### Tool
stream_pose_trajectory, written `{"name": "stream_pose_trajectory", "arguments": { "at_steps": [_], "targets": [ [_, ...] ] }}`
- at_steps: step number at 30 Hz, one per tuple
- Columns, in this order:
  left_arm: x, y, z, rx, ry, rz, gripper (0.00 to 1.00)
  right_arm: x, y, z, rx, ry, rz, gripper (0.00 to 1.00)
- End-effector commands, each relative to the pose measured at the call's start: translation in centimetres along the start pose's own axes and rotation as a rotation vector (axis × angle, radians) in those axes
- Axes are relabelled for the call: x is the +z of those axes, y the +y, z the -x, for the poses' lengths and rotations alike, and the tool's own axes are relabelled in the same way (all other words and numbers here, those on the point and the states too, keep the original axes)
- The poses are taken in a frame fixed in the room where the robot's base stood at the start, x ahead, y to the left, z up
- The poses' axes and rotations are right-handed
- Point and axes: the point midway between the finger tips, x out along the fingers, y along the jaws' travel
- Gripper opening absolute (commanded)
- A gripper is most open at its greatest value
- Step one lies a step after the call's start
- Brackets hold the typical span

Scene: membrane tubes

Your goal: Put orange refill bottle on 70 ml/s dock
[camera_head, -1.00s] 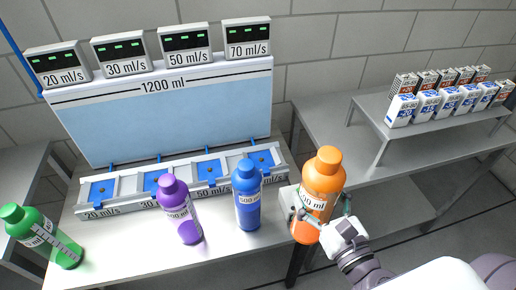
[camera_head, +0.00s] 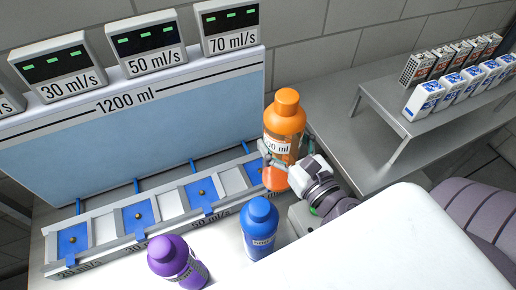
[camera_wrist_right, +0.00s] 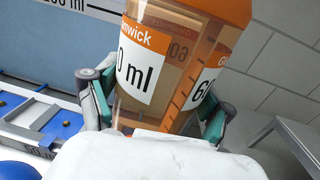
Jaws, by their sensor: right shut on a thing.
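The orange refill bottle (camera_head: 285,122) is upright or nearly so in the head view, at the right end of the dock row. My right gripper (camera_head: 288,160) is shut around its body. In the right wrist view the orange bottle (camera_wrist_right: 170,75) fills the middle between the two gripper fingers (camera_wrist_right: 158,108). The 70 ml/s dock (camera_head: 262,150) is partly hidden behind the bottle, and I cannot tell whether the bottle's base touches it. The 70 ml/s display (camera_head: 230,27) stands above on the panel. My left gripper is not in view.
A blue bottle (camera_head: 259,228) and a purple bottle (camera_head: 177,262) stand in front of the docks. The 50 ml/s dock (camera_head: 202,196) and 30 ml/s dock (camera_head: 138,214) are empty. A grey stand (camera_head: 420,125) with small boxes is on the right table.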

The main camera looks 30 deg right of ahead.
Motion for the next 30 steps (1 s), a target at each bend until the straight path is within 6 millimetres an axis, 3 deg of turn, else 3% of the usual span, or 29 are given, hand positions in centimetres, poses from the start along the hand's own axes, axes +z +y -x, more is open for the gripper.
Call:
{"name": "stream_pose_trajectory", "arguments": {
  "at_steps": [1,3,8,9,17,25,30],
  "targets": [
    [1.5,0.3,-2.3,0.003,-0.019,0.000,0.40,-1.4,0.0,-1.1,0.003,-0.014,0.002,0.18],
    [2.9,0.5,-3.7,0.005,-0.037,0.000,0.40,-2.2,0.0,-2.3,0.004,-0.013,0.003,0.18],
    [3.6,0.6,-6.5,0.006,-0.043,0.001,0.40,-3.8,-0.1,-5.1,0.002,-0.011,0.005,0.18],
    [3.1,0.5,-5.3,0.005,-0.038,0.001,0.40,-3.5,-0.3,-6.0,-0.002,-0.005,0.003,0.18],
    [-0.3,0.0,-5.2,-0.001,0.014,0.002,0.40,-5.5,-0.3,-9.2,0.000,-0.002,0.000,0.18],
    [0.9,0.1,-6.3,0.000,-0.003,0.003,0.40,-9.1,-0.3,-9.3,-0.001,0.001,-0.001,0.18],
    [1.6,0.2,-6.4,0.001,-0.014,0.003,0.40,-9.7,-0.3,-9.3,0.001,-0.001,0.000,0.18]
  ]
}}
